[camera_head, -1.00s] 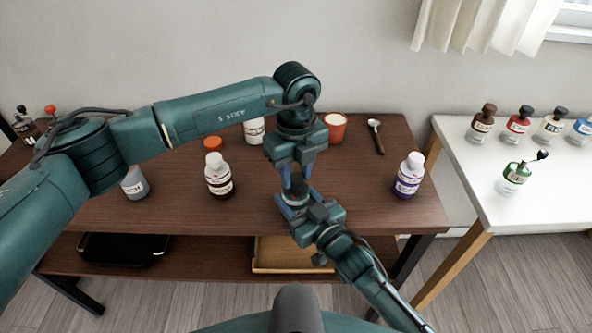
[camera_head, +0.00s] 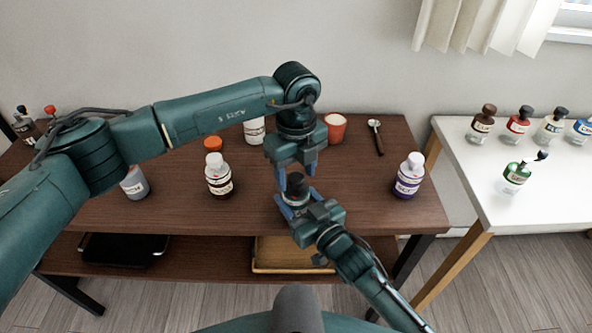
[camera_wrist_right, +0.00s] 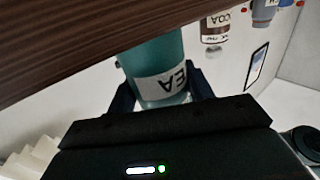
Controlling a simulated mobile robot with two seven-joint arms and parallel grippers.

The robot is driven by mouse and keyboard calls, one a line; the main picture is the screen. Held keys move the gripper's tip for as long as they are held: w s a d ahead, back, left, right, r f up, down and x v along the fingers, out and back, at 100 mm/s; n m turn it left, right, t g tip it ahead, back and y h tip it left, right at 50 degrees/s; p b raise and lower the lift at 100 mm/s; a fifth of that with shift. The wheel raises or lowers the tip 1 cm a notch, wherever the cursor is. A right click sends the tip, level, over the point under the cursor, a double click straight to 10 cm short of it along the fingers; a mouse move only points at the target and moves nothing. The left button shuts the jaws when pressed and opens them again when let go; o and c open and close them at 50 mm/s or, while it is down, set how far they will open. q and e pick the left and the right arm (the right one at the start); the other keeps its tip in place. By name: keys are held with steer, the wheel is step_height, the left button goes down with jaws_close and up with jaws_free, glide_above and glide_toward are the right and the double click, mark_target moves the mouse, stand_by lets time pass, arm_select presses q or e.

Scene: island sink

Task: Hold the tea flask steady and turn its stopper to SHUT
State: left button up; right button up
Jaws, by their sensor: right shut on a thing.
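The tea flask (camera_head: 297,202) stands on the brown table near its front edge, with a dark stopper (camera_head: 296,184) on top. In the right wrist view the flask (camera_wrist_right: 160,72) is teal with a white label reading TEA, upside down. My right gripper (camera_head: 297,207) is shut on the flask body from the front right. My left gripper (camera_head: 295,178) points down over the stopper, its fingers spread on either side with gaps. The stopper's marks and its turned position are too small to read.
A white-capped brown bottle (camera_head: 219,177) stands left of the flask and a purple-labelled bottle (camera_head: 408,176) to its right. A white table (camera_head: 540,205) with several bottles is at the right.

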mark_target(296, 177)
arm_select(q)
step_height(296, 177, up, 12)
stand_by(0.6)
arm_select(e)
steer(key=o, duration=1.1)
steer(key=shift+s, duration=0.1)
